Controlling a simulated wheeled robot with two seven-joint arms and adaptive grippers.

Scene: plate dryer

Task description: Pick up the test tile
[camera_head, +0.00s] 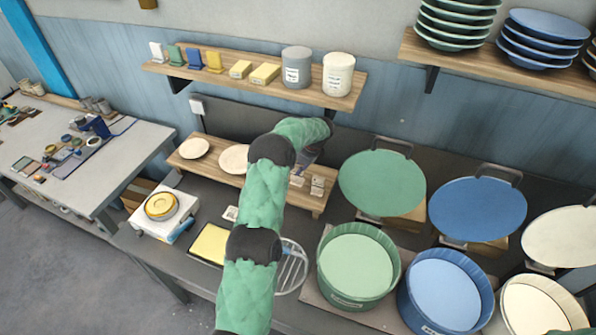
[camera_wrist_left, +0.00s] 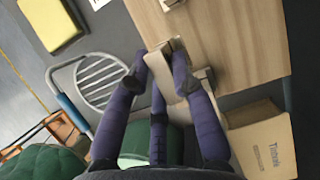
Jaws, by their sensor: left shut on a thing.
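My left gripper (camera_wrist_left: 160,82) has purple fingers with dark tips. It is shut on a small beige tile, the test tile (camera_wrist_left: 168,88), at the edge of the wooden stand (camera_wrist_left: 235,45). The fingers partly cover the tile, and I cannot tell whether it touches the stand. In the head view my green left arm reaches over to the low wooden stand (camera_head: 212,173), and the gripper (camera_head: 308,160) is mostly hidden behind its wrist. Small pale tile pieces (camera_head: 317,187) stand near it at the stand's right end. My right gripper does not show.
A wire rack (camera_wrist_left: 97,80) and a yellow pad (camera_wrist_left: 50,25) lie beside the stand. Green (camera_head: 358,262) and blue (camera_head: 445,290) tubs stand to the right, with round plates (camera_head: 382,183) behind. A shelf (camera_head: 330,98) with jars hangs above. Two pale discs (camera_head: 194,148) lie on the stand.

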